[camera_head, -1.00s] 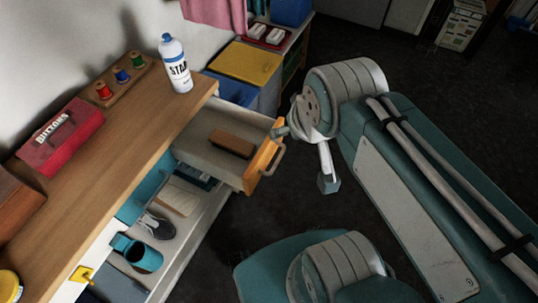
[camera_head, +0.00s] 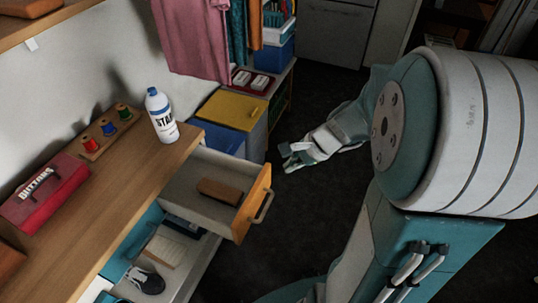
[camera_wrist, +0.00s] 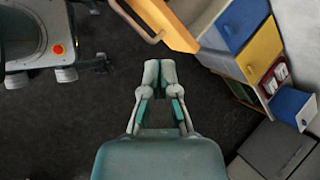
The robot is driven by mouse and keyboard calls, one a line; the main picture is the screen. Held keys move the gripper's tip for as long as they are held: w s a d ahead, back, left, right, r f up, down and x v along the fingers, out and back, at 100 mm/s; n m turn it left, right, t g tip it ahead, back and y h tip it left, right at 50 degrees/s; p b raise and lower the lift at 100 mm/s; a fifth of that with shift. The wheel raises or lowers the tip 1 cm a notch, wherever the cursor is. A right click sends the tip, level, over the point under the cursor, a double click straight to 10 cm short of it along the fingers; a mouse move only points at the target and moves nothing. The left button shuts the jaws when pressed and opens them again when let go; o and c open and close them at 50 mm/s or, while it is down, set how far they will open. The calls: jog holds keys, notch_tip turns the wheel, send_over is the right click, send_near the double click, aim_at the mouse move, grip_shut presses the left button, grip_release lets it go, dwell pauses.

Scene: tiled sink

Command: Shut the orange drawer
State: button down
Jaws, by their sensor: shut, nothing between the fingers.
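The orange drawer (camera_head: 252,205) is pulled out from the end of the wooden counter, with its orange front and metal handle (camera_head: 264,206) facing right. A brown block (camera_head: 219,192) lies inside it. In the wrist view the orange front (camera_wrist: 172,22) shows at the top, with its handle (camera_wrist: 137,22) to the left. My gripper (camera_head: 287,160) is beyond the drawer, toward the back, and does not touch it. In the wrist view my gripper (camera_wrist: 159,72) is shut and empty over the dark floor, with clear space between its tips and the drawer.
A red buttons box (camera_head: 45,193) and a thread rack (camera_head: 106,134) stand further left. A yellow-topped cabinet (camera_head: 231,110) is behind. Dark floor is free right of the drawer.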

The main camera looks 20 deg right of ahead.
aim_at(217, 154)
jog(key=w+d+f+m+t, duration=0.2)
jog(key=d+f+m+t, duration=0.1)
jog(key=d+f+m, duration=0.65)
jog(key=a+r+x, duration=0.2)
jog(key=x, duration=1.1)
jog(key=shift+w+a+m+y, duration=0.25)
jog(key=shift+w+m+y, duration=0.15)
jog(key=shift+w, duration=0.1)
jog(key=shift+f, duration=0.1)
jog(key=w+a, duration=1.5)
jog(key=shift+w+a, duration=0.35)
